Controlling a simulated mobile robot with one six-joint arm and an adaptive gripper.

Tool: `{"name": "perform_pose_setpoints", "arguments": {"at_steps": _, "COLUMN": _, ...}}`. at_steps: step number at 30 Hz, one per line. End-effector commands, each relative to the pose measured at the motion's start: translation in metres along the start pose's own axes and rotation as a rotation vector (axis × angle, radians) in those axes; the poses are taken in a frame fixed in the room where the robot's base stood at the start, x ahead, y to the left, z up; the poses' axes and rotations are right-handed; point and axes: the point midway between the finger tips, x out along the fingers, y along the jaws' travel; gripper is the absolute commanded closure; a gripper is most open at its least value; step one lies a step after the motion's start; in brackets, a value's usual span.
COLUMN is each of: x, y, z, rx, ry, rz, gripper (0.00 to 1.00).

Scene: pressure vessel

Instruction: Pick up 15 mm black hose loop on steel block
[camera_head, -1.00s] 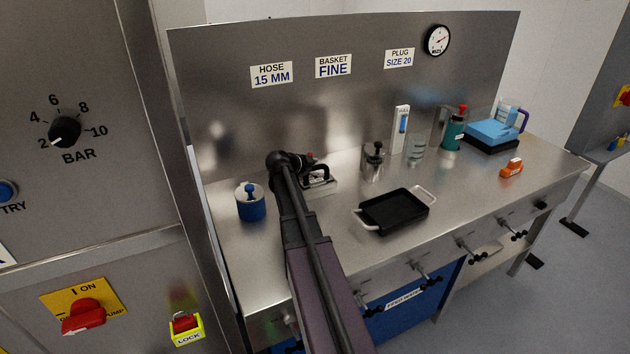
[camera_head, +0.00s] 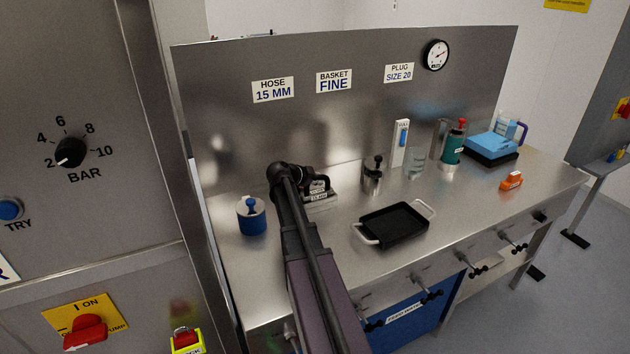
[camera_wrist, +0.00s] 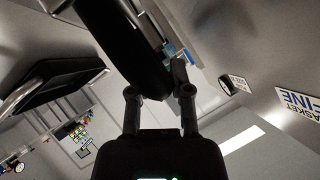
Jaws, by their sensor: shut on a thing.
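In the wrist view the black hose loop (camera_wrist: 128,45) is a thick dark curve filling the top middle. My gripper (camera_wrist: 158,78) is shut on it, with the loop between the two fingers; the left fingertip is partly hidden by the loop. In the head view the loop (camera_head: 320,181) shows as a small dark arch beside my wrist, just over the steel block (camera_head: 322,204), which bears a small label. My arm hides the block's left part. I cannot tell whether the loop is fully clear of the block.
A blue pot (camera_head: 251,216) stands left of my arm. A steel canister with a black knob (camera_head: 373,178) is right of the block, and a black tray (camera_head: 394,224) with pale handles lies in front. An upright steel panel (camera_head: 350,125) closes the back.

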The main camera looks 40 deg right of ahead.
Motion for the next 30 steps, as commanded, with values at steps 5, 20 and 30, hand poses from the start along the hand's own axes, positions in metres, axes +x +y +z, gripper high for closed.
{"name": "perform_pose_setpoints", "arguments": {"at_steps": 5, "x": -0.009, "y": -0.010, "z": -0.013, "rx": 0.000, "ry": 0.001, "rz": 0.000, "gripper": 1.00}}
{"name": "perform_pose_setpoints", "arguments": {"at_steps": 20, "x": -0.062, "y": 0.062, "z": -0.049, "rx": 0.000, "ry": 0.001, "rz": 0.000, "gripper": 1.00}}
{"name": "perform_pose_setpoints", "arguments": {"at_steps": 30, "x": -0.090, "y": 0.104, "z": -0.066, "rx": 0.000, "ry": 0.001, "rz": 0.000, "gripper": 1.00}}
